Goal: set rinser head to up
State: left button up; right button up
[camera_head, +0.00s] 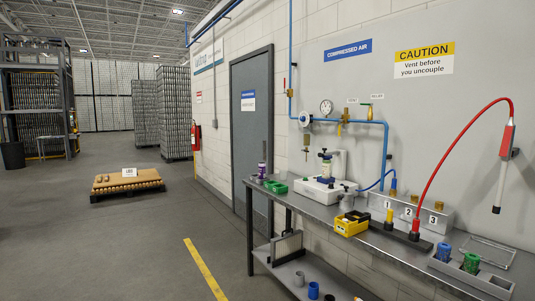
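No part is labelled as a rinser head, and I cannot tell for sure which one it is. A white bench unit (322,190) with a dark-topped upright part (326,166) stands on the grey workbench (345,208). A red-and-grey wand (507,140) hangs on the wall at the right, with its long grey tube pointing down. A red hose (447,150) arches from the wand down to the bench beside the numbered block (415,213). Neither of my grippers is in view.
Blue pipe (386,150) with a gauge (326,106) runs along the wall. A low pallet (126,183) stands on otherwise open floor at left.

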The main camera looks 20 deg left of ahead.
aim_at(327, 155)
jog(key=u, duration=0.9)
jog(key=i, duration=1.35)
jog(key=u, duration=0.45)
jog(key=i, duration=1.15)
jog(key=z, duration=1.2)
jog(key=i, duration=0.9)
jog(key=z, duration=0.75)
